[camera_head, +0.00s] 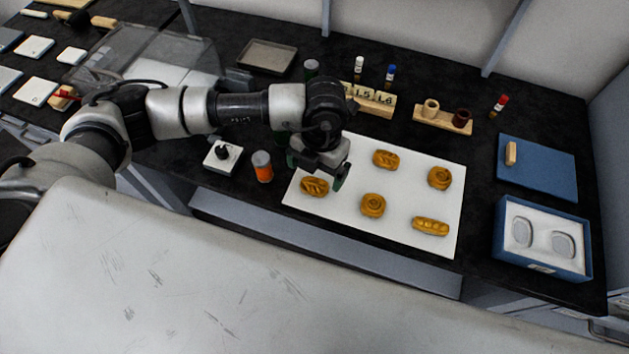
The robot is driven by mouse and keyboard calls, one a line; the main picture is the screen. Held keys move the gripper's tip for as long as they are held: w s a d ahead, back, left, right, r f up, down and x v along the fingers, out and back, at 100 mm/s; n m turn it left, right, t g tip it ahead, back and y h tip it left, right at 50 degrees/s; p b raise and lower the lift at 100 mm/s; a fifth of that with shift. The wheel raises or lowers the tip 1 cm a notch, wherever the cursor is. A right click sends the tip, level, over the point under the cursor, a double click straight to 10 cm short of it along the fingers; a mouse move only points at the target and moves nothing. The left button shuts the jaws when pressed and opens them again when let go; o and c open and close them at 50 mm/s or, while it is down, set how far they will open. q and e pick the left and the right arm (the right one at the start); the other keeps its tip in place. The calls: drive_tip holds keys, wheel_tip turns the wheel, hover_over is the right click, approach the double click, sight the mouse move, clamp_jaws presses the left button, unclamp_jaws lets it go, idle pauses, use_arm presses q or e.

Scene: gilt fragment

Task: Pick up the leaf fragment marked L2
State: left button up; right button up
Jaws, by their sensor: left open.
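Several golden carved fragments lie apart on a white sheet (405,198): one at the front left (314,187), one at the back (386,159), one at the right (439,178), one in the middle (373,205) and one at the front right (430,227). I cannot read a mark on any of them, so I cannot tell which is L2. My left gripper (322,177) is open over the left part of the sheet, just above and behind the front-left fragment. It partly hides the sheet there. My right gripper is out of view.
Behind the sheet stands a wooden block (372,106) with cards reading L5 and L6. A wooden holder (430,118), small bottles and an orange jar (262,166) stand around. A blue padded box (541,240) is at the right. Black bench (480,150) is bare between them.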

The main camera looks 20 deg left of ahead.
sight(315, 183)
use_arm(q)
drive_tip(key=shift+w+f, duration=0.1)
drive_tip(key=shift+f, duration=0.25)
drive_tip(key=f+p, duration=0.2)
drive_tip(key=f, duration=0.1)
drive_tip(key=shift+s+a+f, duration=0.2)
drive_tip(key=shift+f, duration=0.6)
drive_tip(key=c, duration=1)
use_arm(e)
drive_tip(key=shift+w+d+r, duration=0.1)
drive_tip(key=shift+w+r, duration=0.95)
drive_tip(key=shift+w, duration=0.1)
